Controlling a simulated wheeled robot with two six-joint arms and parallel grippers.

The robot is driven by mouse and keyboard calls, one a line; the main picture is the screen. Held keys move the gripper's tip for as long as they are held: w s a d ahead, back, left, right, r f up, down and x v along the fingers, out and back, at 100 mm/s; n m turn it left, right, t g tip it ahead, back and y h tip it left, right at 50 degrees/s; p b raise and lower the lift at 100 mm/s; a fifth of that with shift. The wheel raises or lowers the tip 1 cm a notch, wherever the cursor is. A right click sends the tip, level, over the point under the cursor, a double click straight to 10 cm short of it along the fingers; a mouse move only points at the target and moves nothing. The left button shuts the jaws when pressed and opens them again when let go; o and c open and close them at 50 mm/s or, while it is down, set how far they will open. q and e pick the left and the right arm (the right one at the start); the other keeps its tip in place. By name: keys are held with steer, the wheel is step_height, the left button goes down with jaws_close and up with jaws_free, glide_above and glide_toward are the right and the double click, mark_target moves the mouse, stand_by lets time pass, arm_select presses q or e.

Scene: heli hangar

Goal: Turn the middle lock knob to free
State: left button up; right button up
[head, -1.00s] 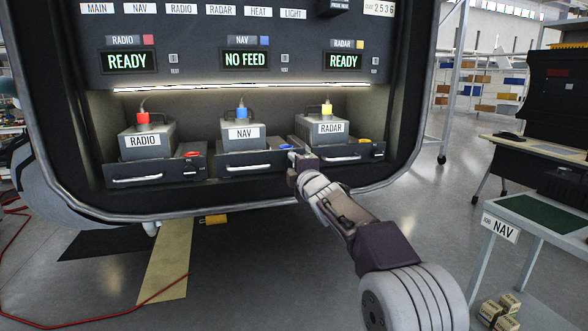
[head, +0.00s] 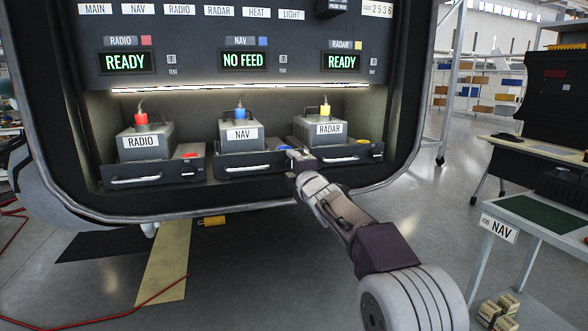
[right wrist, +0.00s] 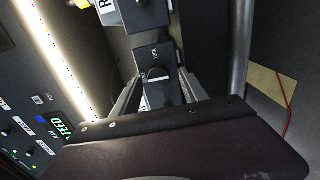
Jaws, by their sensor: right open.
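The middle NAV unit (head: 240,133) sits on its black drawer (head: 232,160) in the panel bay, with a blue disc (head: 285,147) at the drawer's right end. My right gripper (head: 297,156) is open at that end, in front of the drawer, and covers the spot where a lock knob could be. In the right wrist view, a dark knob (right wrist: 158,74) with a white mark stands under a LOCK label. I cannot tell for sure which drawer it belongs to, or whether the gripper touches it. My left gripper is out of view.
The RADIO unit (head: 144,142) is to the left and the RADAR unit (head: 325,129) to the right, each on its drawer. The NAV display (head: 245,60) reads NO FEED. A cart (head: 532,211) with a NAV label stands at the right.

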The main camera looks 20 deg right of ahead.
steer(key=s+b, duration=0.1)
steer(key=s, duration=0.8)
steer(key=shift+d, duration=0.2)
